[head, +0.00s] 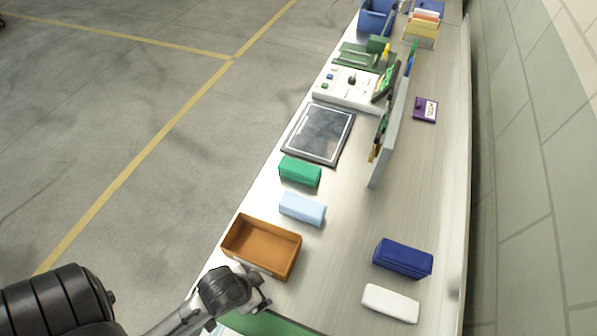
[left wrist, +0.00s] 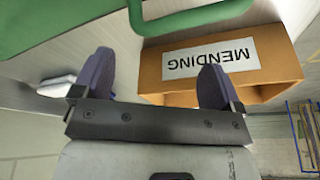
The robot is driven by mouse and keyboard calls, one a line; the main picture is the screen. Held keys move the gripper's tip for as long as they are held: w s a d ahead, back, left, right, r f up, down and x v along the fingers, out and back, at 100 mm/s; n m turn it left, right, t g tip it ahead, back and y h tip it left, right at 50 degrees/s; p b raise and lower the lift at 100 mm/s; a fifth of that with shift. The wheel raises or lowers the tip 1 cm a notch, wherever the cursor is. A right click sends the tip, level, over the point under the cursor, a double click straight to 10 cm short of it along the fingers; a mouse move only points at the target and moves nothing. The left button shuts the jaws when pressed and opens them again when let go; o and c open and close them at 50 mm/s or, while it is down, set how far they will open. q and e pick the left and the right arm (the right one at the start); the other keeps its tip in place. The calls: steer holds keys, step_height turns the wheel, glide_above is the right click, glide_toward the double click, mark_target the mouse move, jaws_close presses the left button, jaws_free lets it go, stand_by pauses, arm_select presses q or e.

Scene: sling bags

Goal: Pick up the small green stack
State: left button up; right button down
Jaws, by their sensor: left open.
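A small green stack (head: 300,171) lies on the table between the dark framed panel and a light blue stack (head: 302,209). My left gripper (head: 262,291) is at the near end of the table, beside the brown box (head: 287,262) and well short of the green stack. In the left wrist view the left gripper (left wrist: 155,82) is open, with its purple fingers apart and nothing between them. The box's front, labelled MENDING (left wrist: 160,72), is just beyond the fingers there. The green stack is not clearly in the wrist view. My right gripper is not in view.
A navy stack (head: 402,258) and a white block (head: 390,303) lie at the near right. A grey upright divider (head: 387,150) stands along the table's middle. The framed panel (head: 319,133) lies beyond the green stack. A green object (left wrist: 60,22) fills the wrist view's top left.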

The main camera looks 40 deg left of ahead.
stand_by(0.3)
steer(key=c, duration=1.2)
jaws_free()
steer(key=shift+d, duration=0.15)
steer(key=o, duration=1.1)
